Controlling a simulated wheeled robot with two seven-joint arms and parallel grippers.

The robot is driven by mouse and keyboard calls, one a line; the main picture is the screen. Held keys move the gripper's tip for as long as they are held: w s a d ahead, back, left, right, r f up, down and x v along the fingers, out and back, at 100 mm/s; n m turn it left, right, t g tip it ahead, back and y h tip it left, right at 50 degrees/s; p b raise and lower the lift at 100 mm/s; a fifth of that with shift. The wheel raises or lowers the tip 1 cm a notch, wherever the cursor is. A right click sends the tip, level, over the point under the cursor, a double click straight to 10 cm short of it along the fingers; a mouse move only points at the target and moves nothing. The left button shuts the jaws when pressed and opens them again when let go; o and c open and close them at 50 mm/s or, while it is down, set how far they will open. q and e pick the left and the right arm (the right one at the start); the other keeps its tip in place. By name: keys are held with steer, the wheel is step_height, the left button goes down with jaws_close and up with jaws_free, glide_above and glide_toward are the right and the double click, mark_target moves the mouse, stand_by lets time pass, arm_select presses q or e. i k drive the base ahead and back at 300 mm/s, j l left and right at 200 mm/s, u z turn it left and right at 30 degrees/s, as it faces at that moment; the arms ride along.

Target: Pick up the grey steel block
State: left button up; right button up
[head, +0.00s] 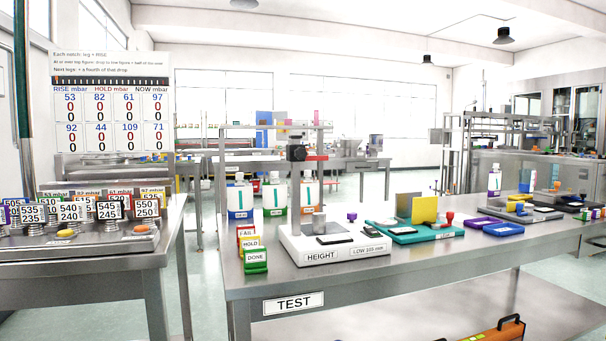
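A small grey block (327,225) sits on the white base of the HEIGHT gauge (296,240), on the steel bench marked TEST (393,294). It looks like the steel block, but at this size I cannot be sure. A black pad (336,238) lies in front of it on the same base. The gauge's upright column and dark head (297,152) stand behind and to the left of the block. Neither of my grippers shows in the head view.
Green DONE (256,258), HOLD and FAIL tags stand left of the gauge. A teal tray with a yellow plate (424,209) is to its right. A left bench holds labelled springs (70,212). An orange case (497,332) is low in front.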

mark_target(319, 218)
steer(key=i+l, duration=0.1)
steer(key=i+l+u, duration=0.15)
steer(key=u, duration=0.15)
steer(key=i+l+u, duration=0.15)
steer(key=l+u, duration=0.15)
steer(key=l, duration=0.15)
steer(key=i+l+u, duration=0.1)
steer(key=l+u, duration=0.15)
